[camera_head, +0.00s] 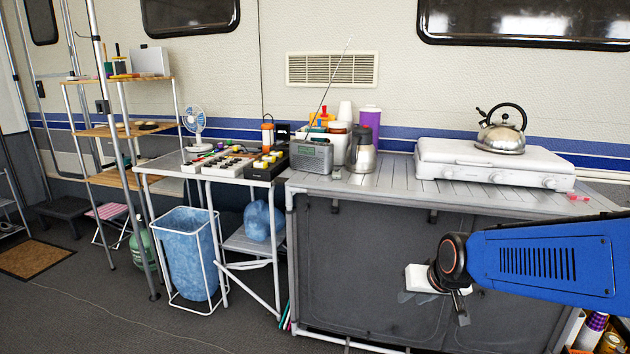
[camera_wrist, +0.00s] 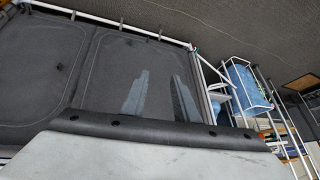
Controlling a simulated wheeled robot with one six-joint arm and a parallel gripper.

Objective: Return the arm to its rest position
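My blue arm (camera_head: 545,262) reaches in from the right edge in the head view, in front of the counter's dark front. Its black wrist joint with an orange ring is at its left end. My gripper (camera_head: 432,300) is small and partly hidden behind the wrist there. In the wrist view, my gripper (camera_wrist: 160,78) shows two greyish, see-through fingers standing apart with nothing between them. The dark cabinet panels lie beyond them. No object is held.
The grey counter (camera_head: 400,190) carries a white stove (camera_head: 490,166) with a kettle (camera_head: 502,130), a radio (camera_head: 312,157) and a metal pitcher (camera_head: 362,150). A blue bin (camera_head: 188,255) stands left. Bottles and boxes (camera_head: 597,330) stand low at right. Floor at lower left is mostly clear.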

